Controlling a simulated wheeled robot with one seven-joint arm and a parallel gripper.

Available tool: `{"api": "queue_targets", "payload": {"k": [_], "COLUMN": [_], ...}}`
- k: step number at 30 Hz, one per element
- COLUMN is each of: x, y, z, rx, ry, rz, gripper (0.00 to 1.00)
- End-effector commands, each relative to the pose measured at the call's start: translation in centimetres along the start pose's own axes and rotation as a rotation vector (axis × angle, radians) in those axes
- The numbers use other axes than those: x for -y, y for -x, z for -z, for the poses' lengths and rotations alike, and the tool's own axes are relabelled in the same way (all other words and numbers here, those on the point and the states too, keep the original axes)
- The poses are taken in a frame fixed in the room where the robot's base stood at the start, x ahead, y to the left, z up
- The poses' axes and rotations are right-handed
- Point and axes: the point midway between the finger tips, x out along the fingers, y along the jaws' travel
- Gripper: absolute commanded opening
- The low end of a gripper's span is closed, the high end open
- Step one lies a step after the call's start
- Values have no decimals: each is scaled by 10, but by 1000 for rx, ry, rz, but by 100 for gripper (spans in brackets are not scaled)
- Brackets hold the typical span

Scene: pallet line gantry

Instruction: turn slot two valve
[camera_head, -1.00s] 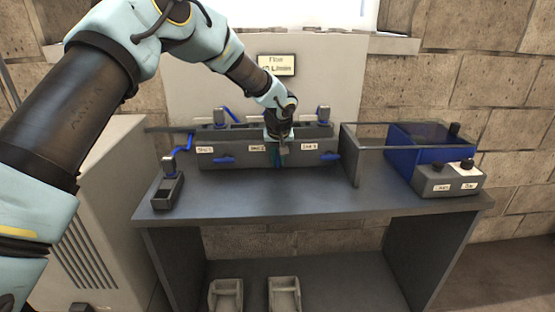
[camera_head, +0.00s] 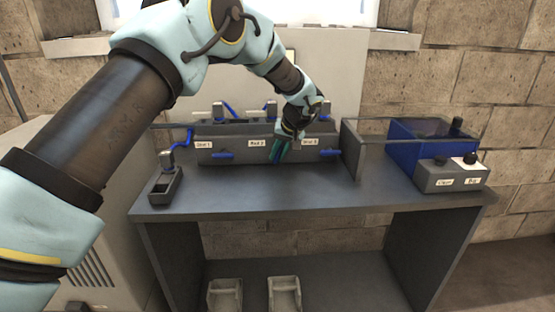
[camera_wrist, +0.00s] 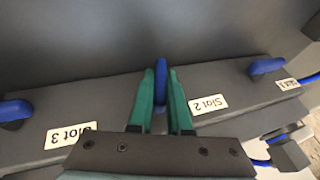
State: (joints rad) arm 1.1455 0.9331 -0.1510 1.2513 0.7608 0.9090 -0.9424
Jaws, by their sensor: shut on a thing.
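The slot two valve handle is a blue lever (camera_wrist: 161,72) between my gripper's green fingers in the wrist view, beside the "Slot 2" label (camera_wrist: 208,104). There it points across the block's length. My gripper (camera_head: 277,152) is shut on this lever at the front of the dark valve block (camera_head: 235,147); the fingers lean down to the left and hide most of the lever in the head view. The slot one handle (camera_head: 222,156) and slot three handle (camera_head: 330,152) are blue levers lying level along the block.
A small dark holder with a blue hose (camera_head: 166,185) stands at the table's left. At the right are a blue bin (camera_head: 410,148) and a grey box with two knobs (camera_head: 450,178). The table front (camera_head: 300,195) is clear. Two pale trays (camera_head: 284,293) sit below.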

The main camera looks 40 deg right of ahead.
Motion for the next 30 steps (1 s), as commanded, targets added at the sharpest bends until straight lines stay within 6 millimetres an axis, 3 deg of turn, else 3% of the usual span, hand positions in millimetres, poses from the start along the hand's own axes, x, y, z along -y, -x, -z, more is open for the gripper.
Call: {"api": "queue_targets", "payload": {"k": [30], "x": [-5], "y": [-5], "z": [-2], "rx": [-7], "ry": [-366], "rz": [885], "gripper": [0]}}
